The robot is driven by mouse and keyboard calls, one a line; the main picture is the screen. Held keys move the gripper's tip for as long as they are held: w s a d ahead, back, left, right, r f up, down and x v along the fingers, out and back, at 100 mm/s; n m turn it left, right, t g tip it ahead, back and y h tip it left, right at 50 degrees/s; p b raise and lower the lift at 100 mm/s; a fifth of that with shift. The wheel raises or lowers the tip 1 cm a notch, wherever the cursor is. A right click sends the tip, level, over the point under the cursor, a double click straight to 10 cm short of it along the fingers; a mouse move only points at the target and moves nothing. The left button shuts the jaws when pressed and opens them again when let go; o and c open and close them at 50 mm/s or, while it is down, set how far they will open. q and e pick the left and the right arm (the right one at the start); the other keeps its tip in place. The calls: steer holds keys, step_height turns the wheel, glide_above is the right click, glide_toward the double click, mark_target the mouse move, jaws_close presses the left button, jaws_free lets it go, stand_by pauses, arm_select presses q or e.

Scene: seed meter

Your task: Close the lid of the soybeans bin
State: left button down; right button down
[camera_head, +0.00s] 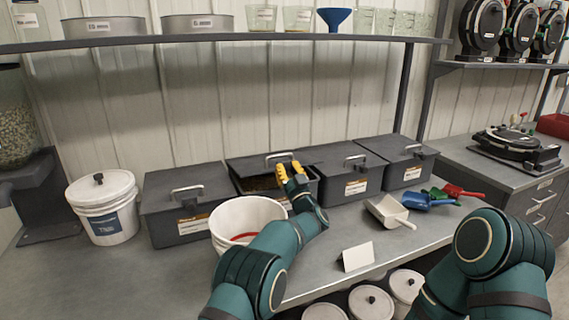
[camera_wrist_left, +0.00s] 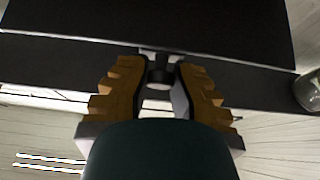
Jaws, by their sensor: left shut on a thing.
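The open bin (camera_head: 310,185) is the second dark grey bin from the left in the head view. Its lid (camera_head: 245,165) is tilted up, with a gap at the front showing brownish contents (camera_head: 262,183). The bin's label is too small to read. My left gripper (camera_head: 288,167), with yellow fingers, is at the lid's metal handle (camera_head: 279,155) and shut on it. In the left wrist view the left gripper (camera_wrist_left: 161,65) has its fingers on either side of the handle, against the dark lid (camera_wrist_left: 160,25). My right arm shows at the lower right, its gripper out of view.
Closed grey bins stand on both sides: one left (camera_head: 180,205), two right (camera_head: 345,172). A white bucket (camera_head: 228,215) stands in front, close to my left forearm. A shelf (camera_head: 230,38) runs above.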

arm_select(q)
step_height(320, 180, down, 6)
steer(key=s, duration=0.1)
steer(key=shift+d+f+t, duration=0.25)
steer(key=shift+d+t, duration=0.1)
steer(key=shift+t, duration=0.05)
steer(key=shift+s, duration=0.1)
steer(key=c, duration=0.8)
jaws_free()
steer(key=s+d, duration=0.1)
steer(key=s, duration=0.3)
steer(key=s+d, duration=0.2)
steer(key=s, duration=0.2)
steer(key=s+d, duration=0.2)
steer(key=s, duration=0.2)
steer(key=shift+f, duration=0.3)
